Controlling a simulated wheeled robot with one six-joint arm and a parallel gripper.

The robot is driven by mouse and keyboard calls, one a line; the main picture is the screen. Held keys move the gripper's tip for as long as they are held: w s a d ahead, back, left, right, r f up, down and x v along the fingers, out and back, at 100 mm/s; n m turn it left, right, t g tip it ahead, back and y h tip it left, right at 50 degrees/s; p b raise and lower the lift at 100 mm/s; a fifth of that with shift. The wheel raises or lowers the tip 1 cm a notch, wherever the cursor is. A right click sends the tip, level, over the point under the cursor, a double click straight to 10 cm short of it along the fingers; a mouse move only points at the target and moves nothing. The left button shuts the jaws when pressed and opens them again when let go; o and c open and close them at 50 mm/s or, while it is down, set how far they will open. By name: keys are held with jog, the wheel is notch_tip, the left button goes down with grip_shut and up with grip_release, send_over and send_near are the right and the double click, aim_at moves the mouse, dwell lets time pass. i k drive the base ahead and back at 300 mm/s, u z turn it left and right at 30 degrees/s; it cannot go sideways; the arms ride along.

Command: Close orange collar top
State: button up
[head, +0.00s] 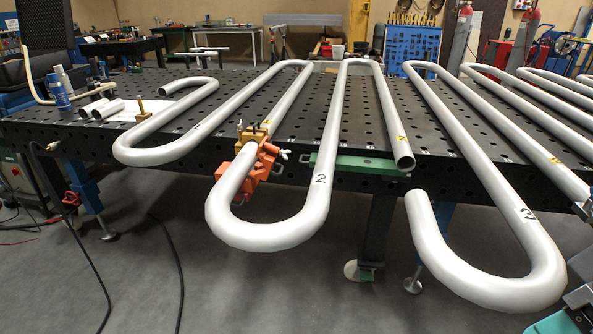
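The orange collar (262,169) is at the front edge of the perforated table, around the left leg of the pale bent tube marked 2 (270,236). Its top half (269,150) stands up on the right side of the tube, with a pale bolt or handle sticking out to the right. The tube's upper surface shows bare beside it, so the collar looks open. A brass-coloured clamp block (252,134) sits just behind it on the same tube. My gripper cannot be made out in this view.
More bent tubes lie across the dark table (300,110), some overhanging its front edge. Tube 3 (490,250) is at the right, and a green bar (360,164) runs along the table edge. Grey and teal machine parts (580,290) are cut off at the lower right. The floor in front is mostly clear.

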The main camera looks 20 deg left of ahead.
aim_at(268, 158)
jog(key=k, duration=0.45)
jog(key=z, duration=1.65)
jog(key=i, duration=1.25)
jog(key=u, duration=2.55)
